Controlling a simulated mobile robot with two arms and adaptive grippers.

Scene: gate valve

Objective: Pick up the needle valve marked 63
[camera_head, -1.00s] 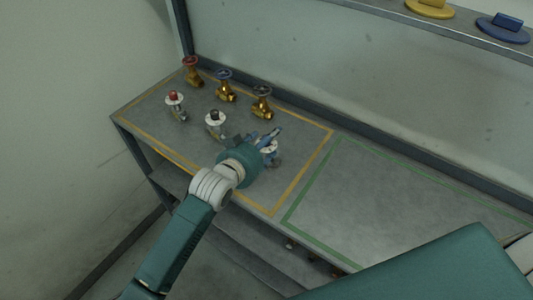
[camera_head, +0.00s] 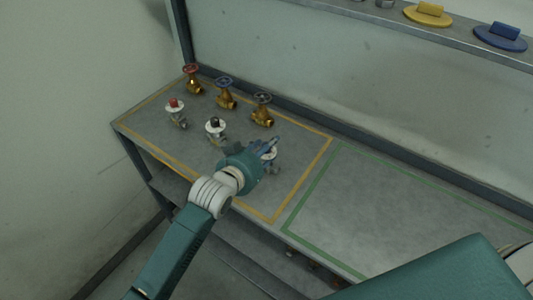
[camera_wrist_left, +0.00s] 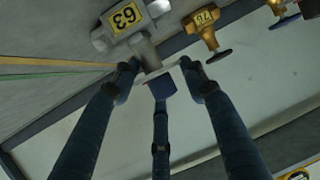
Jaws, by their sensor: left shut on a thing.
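The needle valve marked 63 is a grey metal body with a yellow label (camera_wrist_left: 125,17) in the left wrist view. It has a pale disc and a dark blue knob (camera_wrist_left: 161,86). In the head view the valve (camera_head: 271,157) stands on the bench, partly hidden behind my left gripper (camera_head: 267,146). In the left wrist view the fingers of this gripper (camera_wrist_left: 160,80) are shut on the valve around its disc and knob. The valve appears still at bench height. My right gripper is out of view.
A yellow-outlined bench area (camera_head: 297,190) also holds a red-knobbed valve (camera_head: 175,112), a black-knobbed valve (camera_head: 215,128) and brass valves with red (camera_head: 193,80), blue (camera_head: 226,92) and dark handwheels (camera_head: 262,108). The green-outlined area (camera_head: 400,215) is clear. A shelf above holds yellow (camera_head: 428,15) and blue discs (camera_head: 500,37).

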